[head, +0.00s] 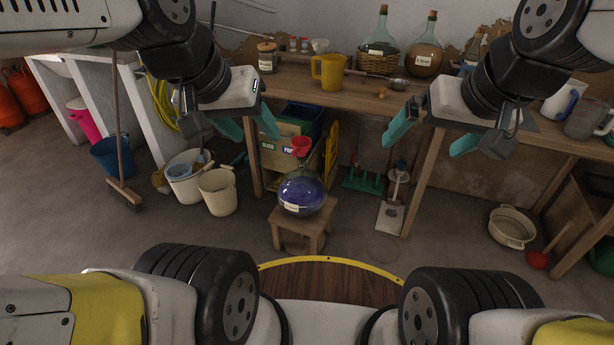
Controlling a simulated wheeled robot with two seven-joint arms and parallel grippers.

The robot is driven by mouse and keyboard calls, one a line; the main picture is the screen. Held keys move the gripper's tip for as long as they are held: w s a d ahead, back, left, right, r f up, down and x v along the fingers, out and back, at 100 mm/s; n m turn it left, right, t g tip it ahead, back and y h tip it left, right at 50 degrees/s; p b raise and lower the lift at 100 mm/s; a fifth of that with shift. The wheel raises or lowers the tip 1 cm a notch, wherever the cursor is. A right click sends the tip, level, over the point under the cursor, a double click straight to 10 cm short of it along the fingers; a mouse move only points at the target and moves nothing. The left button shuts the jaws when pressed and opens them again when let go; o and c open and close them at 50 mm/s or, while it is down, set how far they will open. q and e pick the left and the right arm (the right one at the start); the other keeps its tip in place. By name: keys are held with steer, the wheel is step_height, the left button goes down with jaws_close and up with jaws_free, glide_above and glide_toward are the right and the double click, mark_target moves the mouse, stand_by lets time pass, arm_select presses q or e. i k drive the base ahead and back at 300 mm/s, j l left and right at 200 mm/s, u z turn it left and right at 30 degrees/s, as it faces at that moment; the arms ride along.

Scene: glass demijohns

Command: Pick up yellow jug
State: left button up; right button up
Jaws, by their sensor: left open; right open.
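The yellow jug (328,72) stands upright on the wooden workbench (290,88), left of the middle of the bench top. My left gripper (252,133) is open and empty, in front of the bench and to the lower left of the jug, apart from it. My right gripper (428,140) is open and empty, to the lower right of the jug and further from it. Nothing covers the jug.
A glass jar (267,58) stands left of the jug. A demijohn in a basket (380,46) and a brown demijohn (425,57) stand to its right, with a metal ladle (398,84) in front. A blue demijohn with a red funnel (302,192) sits on a low stool (312,225) below.

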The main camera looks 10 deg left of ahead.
mark_target(333, 65)
steer(key=i+l, duration=0.3)
steer(key=i, duration=0.25)
steer(key=i+l, duration=0.3)
steer(key=i, duration=0.3)
steer(key=i+l+u, duration=0.1)
steer(key=i+l, duration=0.25)
steer(key=i, duration=0.2)
steer(key=i+l, duration=0.35)
steer(key=i, duration=0.25)
